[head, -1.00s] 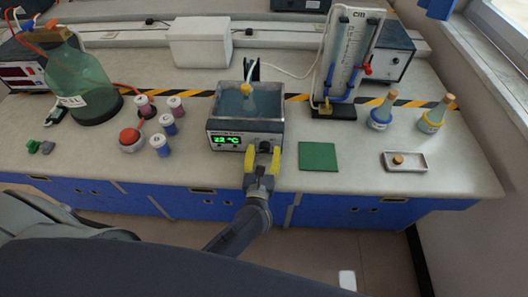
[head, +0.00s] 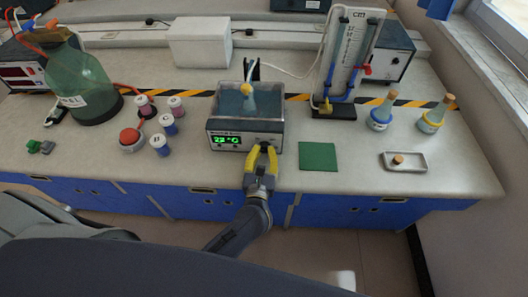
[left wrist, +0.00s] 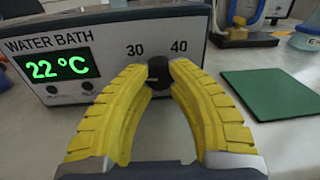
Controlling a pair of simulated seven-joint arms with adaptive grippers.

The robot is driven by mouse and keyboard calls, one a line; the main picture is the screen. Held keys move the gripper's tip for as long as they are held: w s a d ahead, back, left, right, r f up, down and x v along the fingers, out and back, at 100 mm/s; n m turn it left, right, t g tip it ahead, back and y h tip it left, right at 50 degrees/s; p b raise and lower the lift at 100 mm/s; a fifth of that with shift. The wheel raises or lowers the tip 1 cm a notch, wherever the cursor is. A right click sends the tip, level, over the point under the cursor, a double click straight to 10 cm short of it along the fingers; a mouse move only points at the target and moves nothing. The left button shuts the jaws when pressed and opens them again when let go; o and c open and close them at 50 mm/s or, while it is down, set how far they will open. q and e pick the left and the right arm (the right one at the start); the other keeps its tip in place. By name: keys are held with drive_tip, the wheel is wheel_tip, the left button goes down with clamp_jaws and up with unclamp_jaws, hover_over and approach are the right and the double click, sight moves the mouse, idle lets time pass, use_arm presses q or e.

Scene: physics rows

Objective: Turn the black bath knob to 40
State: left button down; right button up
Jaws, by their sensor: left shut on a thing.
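The water bath (head: 245,135) stands mid-bench, with a green display reading 22 °C in the left wrist view (left wrist: 60,67). The black bath knob (left wrist: 158,70) is on its front panel, below and between the printed 30 and 40. My left gripper (head: 262,150) reaches the panel from the front. In the left wrist view its yellow fingers (left wrist: 158,80) are shut on the knob, one on each side. The fingers hide the knob's sides, and I cannot tell where its pointer is. My right gripper is not in view.
Two small black knobs (left wrist: 87,86) sit under the display.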

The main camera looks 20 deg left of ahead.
use_arm(q)
drive_tip(key=shift+f, duration=0.15)
drive_tip(key=m, duration=0.5)
drive_tip(key=shift+m, duration=0.4)
drive_tip(key=m+g, duration=0.1)
drive_tip(key=m, duration=0.5)
drive_tip(key=shift+a, duration=0.15)
drive_tip(key=m+y, duration=0.1)
drive_tip(key=m, duration=0.4)
drive_tip(key=shift+m, duration=0.4)
drive_tip(key=m, duration=0.5)
drive_tip(key=shift+r+y, duration=0.2)
drive_tip(key=shift+y, duration=0.1)
drive_tip(key=shift+a+r+m, duration=0.1)
drive_tip(key=shift+m, duration=0.3)
drive_tip(key=c, duration=1.3)
unclamp_jaws()
drive_tip(key=shift+o, duration=1.4)
drive_tip(key=shift+s+d, duration=0.1)
drive_tip(key=shift+d, duration=0.1)
